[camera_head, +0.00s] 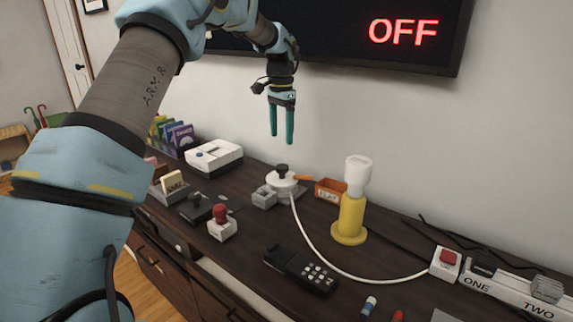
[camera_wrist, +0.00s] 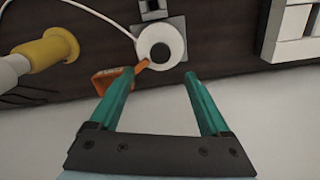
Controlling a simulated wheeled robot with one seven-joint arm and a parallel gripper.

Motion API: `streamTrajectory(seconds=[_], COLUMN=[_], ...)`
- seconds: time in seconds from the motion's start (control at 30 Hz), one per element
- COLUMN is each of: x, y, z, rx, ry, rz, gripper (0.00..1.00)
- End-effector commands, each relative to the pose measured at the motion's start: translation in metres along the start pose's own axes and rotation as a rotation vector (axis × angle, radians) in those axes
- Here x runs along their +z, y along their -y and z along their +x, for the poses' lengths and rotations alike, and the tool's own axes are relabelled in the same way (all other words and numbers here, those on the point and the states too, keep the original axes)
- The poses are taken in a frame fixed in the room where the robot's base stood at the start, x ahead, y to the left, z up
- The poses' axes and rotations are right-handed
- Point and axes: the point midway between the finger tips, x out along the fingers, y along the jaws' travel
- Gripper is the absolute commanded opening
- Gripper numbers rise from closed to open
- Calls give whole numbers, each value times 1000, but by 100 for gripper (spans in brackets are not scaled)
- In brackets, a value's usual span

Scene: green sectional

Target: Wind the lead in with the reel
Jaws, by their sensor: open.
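The reel (camera_head: 287,187) is a white round drum with a dark knob on top, on a grey base on the dark cabinet top. A short orange piece (camera_head: 303,178) sticks out from its side. The white lead (camera_head: 322,252) runs from the reel in a loose curve to a white box with a red button (camera_head: 446,262). My gripper (camera_head: 282,141) is open and empty, with its green fingers pointing down above the reel and apart from it. In the wrist view, the reel (camera_wrist: 151,37) lies just beyond the gap between the fingertips (camera_wrist: 159,76).
A yellow stand with a white top (camera_head: 350,220) and an orange tray (camera_head: 330,191) are right of the reel. A grey block (camera_head: 264,198) stands in front; a white device (camera_head: 214,156) stands left. A black remote (camera_head: 300,270) lies nearer. The wall screen reads OFF.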

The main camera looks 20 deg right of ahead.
Motion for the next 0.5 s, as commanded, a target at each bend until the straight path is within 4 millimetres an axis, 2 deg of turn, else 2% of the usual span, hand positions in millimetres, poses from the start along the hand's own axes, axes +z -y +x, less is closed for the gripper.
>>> streamTrajectory(seconds=[0.5], x=[2], y=[0], z=[84], rx=[1], ry=[2], rz=[-3], gripper=[81])
